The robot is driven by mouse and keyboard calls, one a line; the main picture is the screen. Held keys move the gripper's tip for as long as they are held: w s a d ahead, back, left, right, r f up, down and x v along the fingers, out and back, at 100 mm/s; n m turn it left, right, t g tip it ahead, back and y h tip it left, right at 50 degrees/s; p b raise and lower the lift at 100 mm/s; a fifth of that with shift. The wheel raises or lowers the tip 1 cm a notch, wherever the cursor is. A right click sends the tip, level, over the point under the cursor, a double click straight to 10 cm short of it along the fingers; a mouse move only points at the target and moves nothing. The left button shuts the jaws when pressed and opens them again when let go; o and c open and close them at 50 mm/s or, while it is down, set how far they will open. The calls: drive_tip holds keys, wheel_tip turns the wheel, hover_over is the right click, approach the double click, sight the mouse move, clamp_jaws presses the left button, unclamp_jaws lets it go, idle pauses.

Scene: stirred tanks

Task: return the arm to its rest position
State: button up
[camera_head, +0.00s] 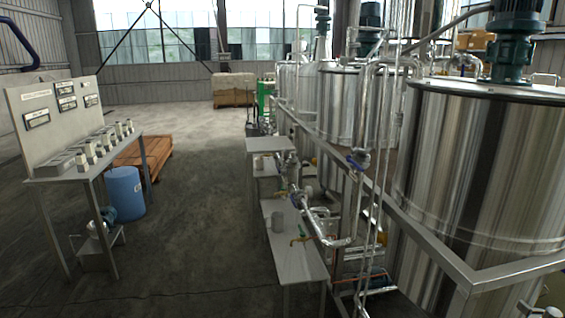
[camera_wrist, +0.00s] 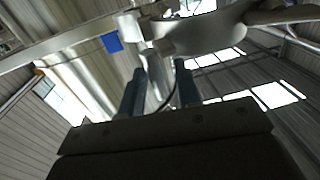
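My gripper (camera_wrist: 160,76) shows in the wrist view, with two dark fingers standing apart above a wide dark palm. I see nothing held between them; a thin dark curved line and metal parts show in the gap behind. The wrist camera looks upward past the fingers at metal pipework (camera_wrist: 205,34) and the hall roof. A small blue piece (camera_wrist: 111,42) shows up and left of the fingers. My arm and gripper do not show in the head view.
Large steel tanks (camera_head: 482,170) with stirrer motors fill the right, with pipes and a frame before them. A panel table (camera_head: 84,165) and blue drum (camera_head: 124,191) stand left. The middle floor is open.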

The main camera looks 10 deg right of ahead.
drive_tip(key=shift+d, duration=0.1)
drive_tip(key=s+d, duration=0.1)
drive_tip(key=s, duration=0.6)
drive_tip(key=w, duration=0.4)
drive_tip(key=w+a, duration=0.1)
drive_tip(key=w, duration=0.2)
drive_tip(key=shift+w+a, duration=0.1)
drive_tip(key=shift+a+m+h, duration=0.45)
drive_tip(key=shift+m+h, duration=0.25)
drive_tip(key=shift+h, duration=0.4)
